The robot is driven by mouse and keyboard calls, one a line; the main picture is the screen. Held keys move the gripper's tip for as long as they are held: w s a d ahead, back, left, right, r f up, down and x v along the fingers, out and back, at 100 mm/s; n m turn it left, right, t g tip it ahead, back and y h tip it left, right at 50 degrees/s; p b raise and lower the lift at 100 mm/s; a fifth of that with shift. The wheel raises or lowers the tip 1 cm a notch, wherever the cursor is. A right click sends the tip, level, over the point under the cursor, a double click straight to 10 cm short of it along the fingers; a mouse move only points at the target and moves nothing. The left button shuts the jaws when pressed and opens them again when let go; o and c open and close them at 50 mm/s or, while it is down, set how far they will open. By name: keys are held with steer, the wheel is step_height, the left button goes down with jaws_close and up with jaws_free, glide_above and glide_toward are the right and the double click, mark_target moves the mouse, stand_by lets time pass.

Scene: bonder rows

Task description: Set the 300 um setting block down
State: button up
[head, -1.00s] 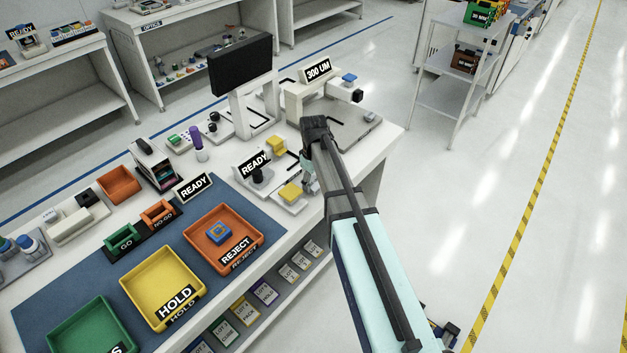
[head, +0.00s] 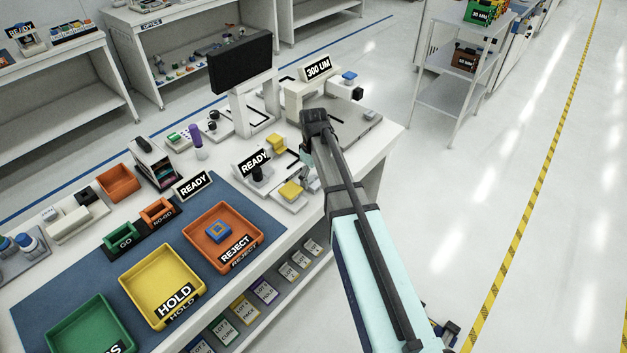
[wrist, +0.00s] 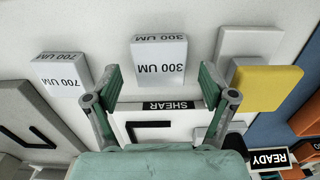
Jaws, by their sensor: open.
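The 300 um setting block (wrist: 160,55) is a white block with "300 UM" printed on its face, upside down in the wrist view. It rests on the pale bench surface, as far as I can tell. My gripper (wrist: 160,84) is open, with one green-grey finger on each side of the block's near end and visible gaps between. In the head view my gripper (head: 307,172) is over the bench's right part, mostly covered by my arm, and the block is hidden there.
A similar 700 um block (wrist: 64,70) stands to the left in the wrist view. A SHEAR label (wrist: 172,105) lies close below the 300 um block. A yellow-topped fixture (wrist: 265,87) is on the right. In the head view, a machine with a 300 UM sign (head: 317,68) stands behind.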

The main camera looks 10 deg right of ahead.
mark_target(314, 181)
step_height(314, 181, up, 10)
steer(key=b, duration=0.3)
steer(key=shift+r, duration=0.25)
